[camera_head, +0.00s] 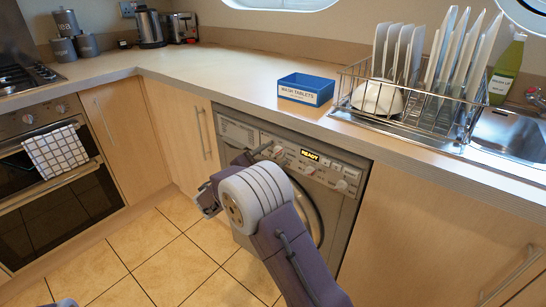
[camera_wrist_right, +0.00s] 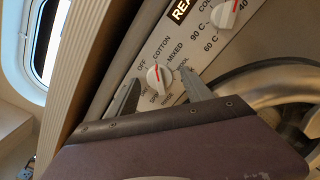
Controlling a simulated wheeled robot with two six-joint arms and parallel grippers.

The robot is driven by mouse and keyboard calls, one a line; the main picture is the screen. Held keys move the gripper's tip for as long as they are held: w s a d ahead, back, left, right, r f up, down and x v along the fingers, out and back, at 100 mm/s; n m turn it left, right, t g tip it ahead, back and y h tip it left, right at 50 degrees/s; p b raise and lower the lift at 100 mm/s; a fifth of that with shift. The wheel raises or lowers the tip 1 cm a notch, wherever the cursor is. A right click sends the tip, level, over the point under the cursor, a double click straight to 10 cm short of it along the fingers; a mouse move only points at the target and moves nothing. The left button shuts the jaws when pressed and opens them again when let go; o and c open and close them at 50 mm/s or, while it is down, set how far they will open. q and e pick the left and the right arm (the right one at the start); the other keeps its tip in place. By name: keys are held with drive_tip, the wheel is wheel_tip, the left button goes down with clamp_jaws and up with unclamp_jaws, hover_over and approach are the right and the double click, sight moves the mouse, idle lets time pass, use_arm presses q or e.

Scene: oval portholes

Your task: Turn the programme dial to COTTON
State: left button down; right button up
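The programme dial (camera_wrist_right: 158,76) is a small round white knob with a red mark on the grey washing machine panel. In the right wrist view its labels include OFF, COTTON, MIXED and SPIN; COTTON lies just above the dial. I cannot tell for sure which label its mark faces. My right gripper (camera_wrist_right: 158,83) is open, with one grey finger on each side of the dial and a gap visible. In the head view, my right wrist hides part of the machine's front (camera_head: 340,213). My left gripper is not clearly in view.
A lit READY display (camera_head: 310,155) and a temperature knob (camera_head: 342,186) sit right of the dial. The worktop (camera_head: 215,72) overhangs the panel. On it stand a blue wash tablets box (camera_head: 306,88) and a dish rack (camera_head: 352,98). The tiled floor is clear.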

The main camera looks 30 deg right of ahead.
drive_tip(key=shift+s+a+r, duration=0.1)
drive_tip(key=shift+a, duration=0.15)
drive_tip(key=p+v, duration=0.3)
drive_tip(key=v, duration=0.5)
drive_tip(key=shift+a, duration=0.25)
drive_tip(key=shift+s, duration=0.15)
